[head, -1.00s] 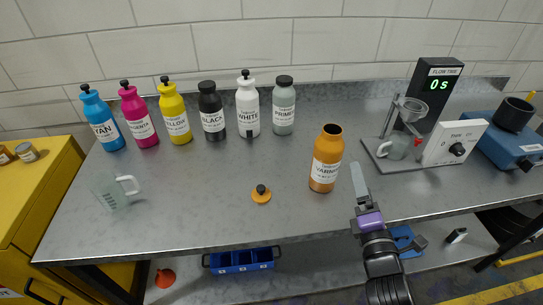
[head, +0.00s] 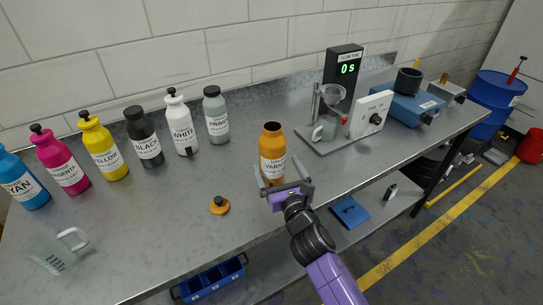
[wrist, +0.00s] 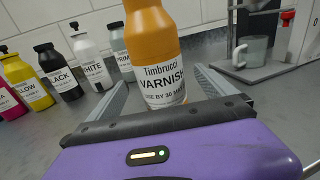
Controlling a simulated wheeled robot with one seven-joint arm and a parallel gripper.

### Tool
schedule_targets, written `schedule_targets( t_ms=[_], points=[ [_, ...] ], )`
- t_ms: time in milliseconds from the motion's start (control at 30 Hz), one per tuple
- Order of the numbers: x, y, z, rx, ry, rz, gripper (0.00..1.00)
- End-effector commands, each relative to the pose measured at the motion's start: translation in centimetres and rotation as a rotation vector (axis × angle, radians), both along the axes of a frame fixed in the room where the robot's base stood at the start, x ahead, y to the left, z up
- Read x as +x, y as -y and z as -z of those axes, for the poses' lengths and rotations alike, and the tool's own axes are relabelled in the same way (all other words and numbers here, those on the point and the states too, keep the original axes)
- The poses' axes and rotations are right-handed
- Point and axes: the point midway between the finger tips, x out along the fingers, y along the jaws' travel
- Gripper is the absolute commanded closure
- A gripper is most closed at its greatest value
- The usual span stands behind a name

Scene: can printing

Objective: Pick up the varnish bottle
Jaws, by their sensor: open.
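The varnish bottle (head: 272,146) is orange with a white label and an open top. It stands upright near the front edge of the metal bench. My gripper (head: 283,178) is open at the bottle's near side. In the wrist view, the bottle (wrist: 155,45) rises between the fingers of my gripper (wrist: 162,90), one on each side; whether they touch it I cannot tell. An orange cap with a black knob (head: 219,205) lies on the bench to the left of the bottle.
Several other bottles stand in a row at the left and back, the primer bottle (head: 216,115) nearest. A flow-time stand (head: 343,85) is behind right. A clear jug (head: 55,252) is at front left. The bench between the cap and the row is clear.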

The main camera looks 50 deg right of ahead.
Motion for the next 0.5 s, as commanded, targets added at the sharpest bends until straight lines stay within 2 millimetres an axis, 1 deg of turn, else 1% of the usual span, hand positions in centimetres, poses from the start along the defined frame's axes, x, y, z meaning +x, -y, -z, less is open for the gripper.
schedule_targets(
  t_ms=[33, 133, 300, 500],
  points=[
    [0.6, 0.4, -0.4, 0.000, 0.002, 0.002, 0.05],
    [1.9, 1.1, -0.7, 0.000, 0.004, 0.001, 0.05],
    [3.7, 1.9, -0.6, 0.002, 0.003, -0.001, 0.05],
    [4.2, 2.2, -0.5, 0.001, 0.002, -0.001, 0.05]
  ],
)
